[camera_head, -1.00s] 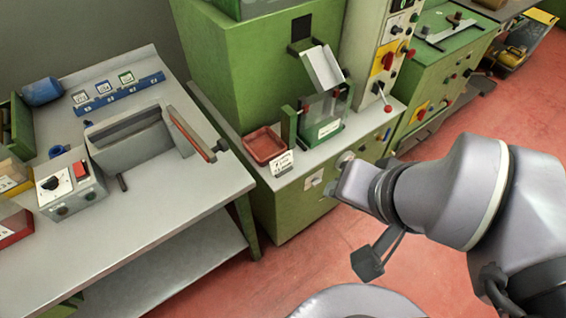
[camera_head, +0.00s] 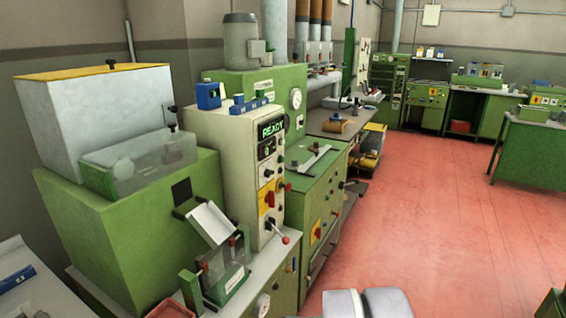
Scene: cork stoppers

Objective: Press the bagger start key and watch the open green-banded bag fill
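The green bagger (camera_head: 125,240) stands at the left, with a pale chute (camera_head: 212,224) sloping down from its front. Below the chute, a clear bag (camera_head: 225,262) with a green band stands between green posts. Its inside is too small to tell whether anything lies in it. The cream control panel (camera_head: 225,150) beside it carries a lit display (camera_head: 270,138) reading "READY" with a 0 below. A round pale key (camera_head: 262,304) shows on the bench front at the bottom edge; its label is not readable. My gripper is out of view; only grey parts of my arm show at the bottom.
A red tray (camera_head: 172,310) is partly cut off at the bottom edge. A grey hopper with a yellow rim (camera_head: 90,100) tops the bagger. Green cabinets (camera_head: 315,200) run back along the wall. The red floor (camera_head: 430,220) is open at the right.

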